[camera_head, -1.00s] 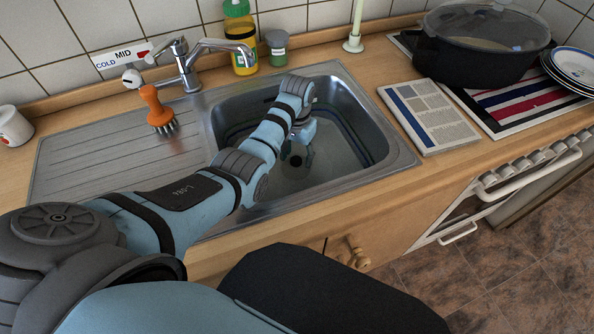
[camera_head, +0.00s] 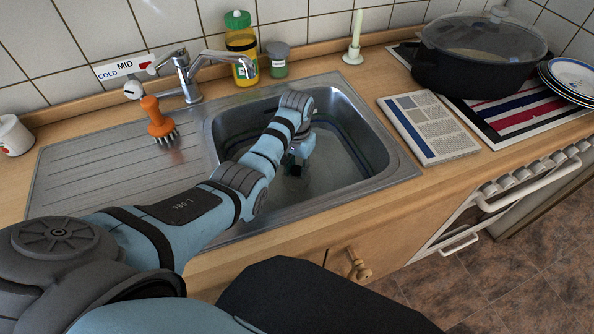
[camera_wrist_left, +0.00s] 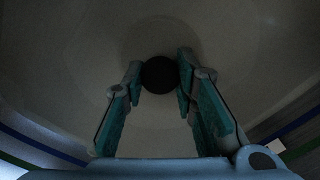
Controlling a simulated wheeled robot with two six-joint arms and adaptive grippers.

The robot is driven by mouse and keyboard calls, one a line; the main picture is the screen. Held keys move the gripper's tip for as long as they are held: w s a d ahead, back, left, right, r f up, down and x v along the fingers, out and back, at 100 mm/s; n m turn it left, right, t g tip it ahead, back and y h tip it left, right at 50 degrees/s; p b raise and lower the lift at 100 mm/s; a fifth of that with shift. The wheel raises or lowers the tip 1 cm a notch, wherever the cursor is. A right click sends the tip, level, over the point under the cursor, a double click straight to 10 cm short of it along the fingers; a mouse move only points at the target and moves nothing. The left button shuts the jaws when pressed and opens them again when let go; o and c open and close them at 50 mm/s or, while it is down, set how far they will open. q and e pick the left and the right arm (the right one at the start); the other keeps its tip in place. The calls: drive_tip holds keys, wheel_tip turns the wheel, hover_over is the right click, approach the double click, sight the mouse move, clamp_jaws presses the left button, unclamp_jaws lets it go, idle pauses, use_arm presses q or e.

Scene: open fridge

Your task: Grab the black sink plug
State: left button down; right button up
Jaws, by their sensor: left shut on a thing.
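The black sink plug (camera_wrist_left: 159,75) shows as a dark round thing at the bottom of the basin in the left wrist view. My left gripper (camera_wrist_left: 160,67) has its teal fingers on both sides of the plug and is shut on it. In the head view, my left arm reaches down into the metal sink (camera_head: 383,172), and the left gripper (camera_head: 295,167) is low in the basin. There the gripper largely hides the plug. I cannot tell whether the plug is lifted off the bottom. My right gripper is not in view.
The faucet (camera_head: 190,75) stands behind the sink, with an orange brush (camera_head: 156,118) on the drainboard. A yellow bottle (camera_head: 241,62) and a small jar (camera_head: 278,66) stand at the back. A magazine (camera_head: 428,127) and a black pot (camera_head: 475,68) are to the right. The basin walls surround the gripper.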

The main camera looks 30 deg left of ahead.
use_arm(q)
wheel_tip(320, 180, up, 14)
drive_tip(key=p, duration=0.4)
wheel_tip(320, 180, up, 6)
drive_tip(key=p, duration=0.5)
hover_over(297, 168)
drive_tip(key=shift+s+f, duration=0.2)
drive_tip(key=shift+f, duration=0.05)
drive_tip(key=shift+f, duration=0.15)
